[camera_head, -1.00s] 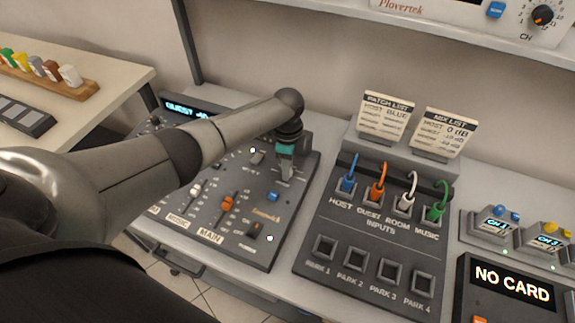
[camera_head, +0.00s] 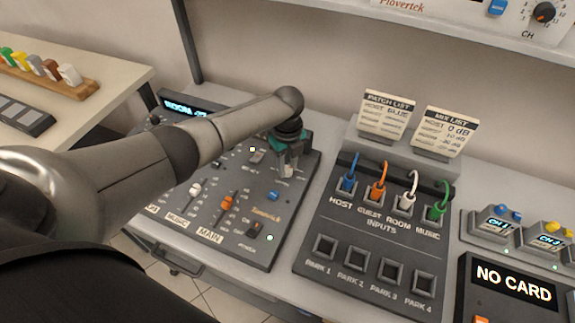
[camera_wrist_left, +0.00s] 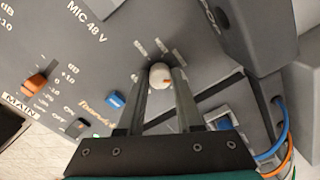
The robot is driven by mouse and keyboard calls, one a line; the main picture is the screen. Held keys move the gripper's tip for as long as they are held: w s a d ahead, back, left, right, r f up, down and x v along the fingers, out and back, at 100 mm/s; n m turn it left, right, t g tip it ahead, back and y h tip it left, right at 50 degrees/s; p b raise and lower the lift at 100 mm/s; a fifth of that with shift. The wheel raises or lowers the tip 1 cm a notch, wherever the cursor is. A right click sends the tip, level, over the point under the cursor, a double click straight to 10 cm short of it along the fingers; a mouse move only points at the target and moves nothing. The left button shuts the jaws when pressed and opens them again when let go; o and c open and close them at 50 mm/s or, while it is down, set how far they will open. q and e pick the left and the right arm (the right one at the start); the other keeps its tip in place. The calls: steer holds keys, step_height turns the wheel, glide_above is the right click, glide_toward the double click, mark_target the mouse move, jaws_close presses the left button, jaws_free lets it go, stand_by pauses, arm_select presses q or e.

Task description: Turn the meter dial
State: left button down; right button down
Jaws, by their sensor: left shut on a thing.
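The meter dial is a small cream knob with an orange mark (camera_wrist_left: 160,74), set at the upper right of the dark mixer panel (camera_head: 262,238). My left gripper (camera_head: 287,172) reaches down over it, and in the left wrist view its two fingers (camera_wrist_left: 161,82) are shut on the knob, one on each side. In the head view the gripper and wrist hide most of the knob. The mixer's display (camera_head: 187,108) is lit and reads "ROOM" with a number that is hard to read. My right gripper is not in view.
A patch panel (camera_head: 330,220) with several coloured plugs stands right of the mixer. Two cards, the patch list (camera_head: 386,116) and mix list (camera_head: 444,132), stand behind it. Orange (camera_head: 228,202) and white (camera_head: 195,189) faders lie left of the gripper. A shelf (camera_head: 470,28) hangs above.

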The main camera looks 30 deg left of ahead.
mark_target(288, 169)
arm_select(q)
steer(key=shift+m, duration=0.3)
steer(key=c, duration=0.6)
jaws_free()
steer(key=shift+r, duration=0.15)
step_height(288, 169, up, 15)
steer(key=shift+p, duration=1.1)
